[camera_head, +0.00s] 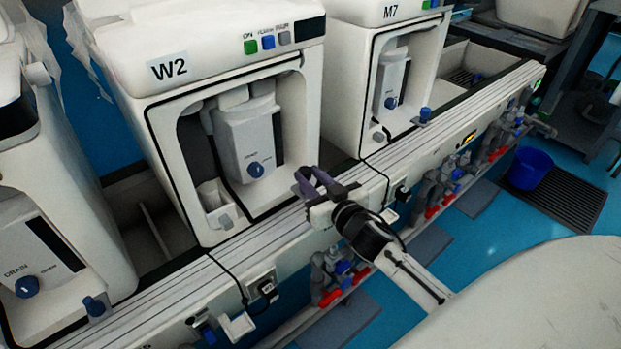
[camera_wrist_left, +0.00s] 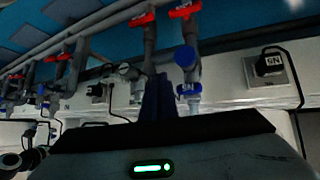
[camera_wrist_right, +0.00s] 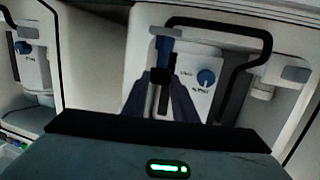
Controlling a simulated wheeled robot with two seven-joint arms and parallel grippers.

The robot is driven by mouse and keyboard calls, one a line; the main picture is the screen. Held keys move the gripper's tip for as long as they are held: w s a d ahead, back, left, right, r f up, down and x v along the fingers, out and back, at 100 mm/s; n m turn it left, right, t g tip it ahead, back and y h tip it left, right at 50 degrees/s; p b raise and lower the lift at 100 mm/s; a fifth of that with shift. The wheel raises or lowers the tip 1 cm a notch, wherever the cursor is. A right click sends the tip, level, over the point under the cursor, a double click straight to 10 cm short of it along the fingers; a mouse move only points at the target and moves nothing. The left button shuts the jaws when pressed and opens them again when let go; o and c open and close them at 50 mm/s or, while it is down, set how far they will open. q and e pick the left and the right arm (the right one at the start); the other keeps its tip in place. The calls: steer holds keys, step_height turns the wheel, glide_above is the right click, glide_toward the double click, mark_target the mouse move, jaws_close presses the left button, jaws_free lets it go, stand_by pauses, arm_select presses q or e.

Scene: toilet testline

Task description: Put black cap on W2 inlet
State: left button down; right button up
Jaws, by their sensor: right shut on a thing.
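The W2 unit (camera_head: 215,60) is a white housing with an open front, a grey panel and a blue knob (camera_head: 255,169). My right gripper (camera_head: 312,180) is in front of its lower right edge, above the rail. In the right wrist view its purple-grey fingers are shut on a small black piece, the black cap (camera_wrist_right: 160,76). A blue fitting (camera_wrist_right: 163,46) shows just beyond the fingertips; I cannot tell whether it touches the cap or is the W2 inlet. My left gripper (camera_wrist_left: 157,88) is outside the head view; its fingers look together and empty near the pipes.
The M7 unit (camera_head: 390,60) stands to the right and another white unit (camera_head: 40,250) to the left. A pale rail (camera_head: 180,300) runs along their front. Pipes with red handles (camera_head: 330,297) hang below. A blue bucket (camera_head: 530,168) stands on the floor.

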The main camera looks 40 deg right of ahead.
steer(key=shift+f, duration=0.4)
steer(key=shift+f+b, duration=0.25)
steer(key=shift+b, duration=0.15)
steer(key=o, duration=1)
steer(key=shift+r, duration=0.15)
